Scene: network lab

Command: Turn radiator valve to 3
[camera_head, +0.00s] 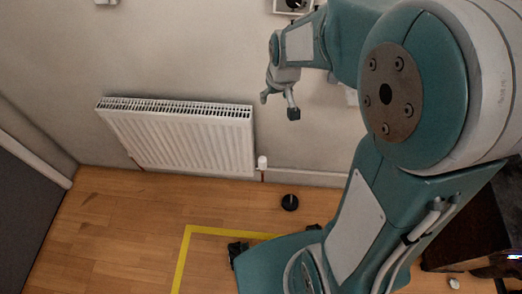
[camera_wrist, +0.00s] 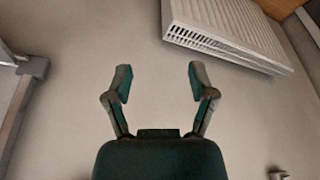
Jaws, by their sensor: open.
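The white ribbed radiator (camera_head: 185,140) hangs low on the wall in the head view. Its small white valve (camera_head: 262,163) sits at the lower right corner, above a reddish pipe end. My gripper (camera_head: 278,102) is open and empty, above and slightly right of the valve and apart from it. In the wrist view my gripper (camera_wrist: 158,78) has its two fingers spread with bare wall between them. The radiator (camera_wrist: 225,32) shows at the upper right there. I cannot make out the valve in the wrist view, and its marks are too small to read.
A black round object (camera_head: 290,202) lies on the wooden floor below the valve. Yellow tape (camera_head: 205,230) marks the floor. Dark furniture (camera_head: 475,225) stands at the right. Wall around my gripper is mostly clear.

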